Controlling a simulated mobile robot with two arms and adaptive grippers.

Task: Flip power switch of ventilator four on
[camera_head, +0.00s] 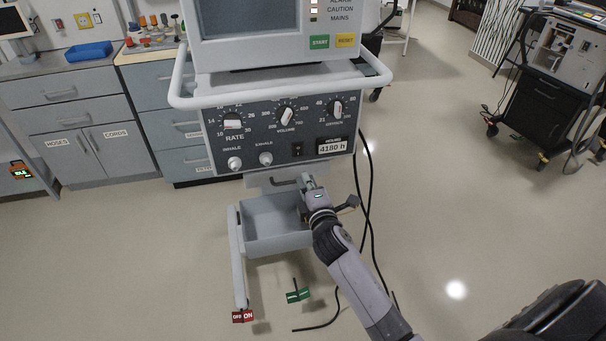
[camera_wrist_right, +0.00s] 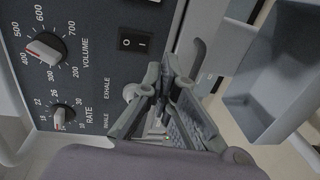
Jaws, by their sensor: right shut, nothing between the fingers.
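A grey ventilator (camera_head: 270,92) stands in front of me with a dark control panel. Its small black rocker power switch (camera_head: 298,149) sits low on the panel, left of a label reading 4180 h. In the right wrist view the switch (camera_wrist_right: 134,39) shows its two marks; I cannot tell which side is pressed in. My right gripper (camera_head: 308,182) is just below the panel's lower edge, under the switch. In the wrist view its fingers (camera_wrist_right: 162,75) are shut and empty, apart from the switch. I cannot read which number this ventilator has. My left gripper is not in view.
Rate, volume and third knobs (camera_head: 286,117) and the inhale and exhale knobs (camera_head: 265,158) surround the switch. A grey open bin (camera_head: 262,245) hangs below the panel. Dark cables (camera_head: 368,190) run down at the right.

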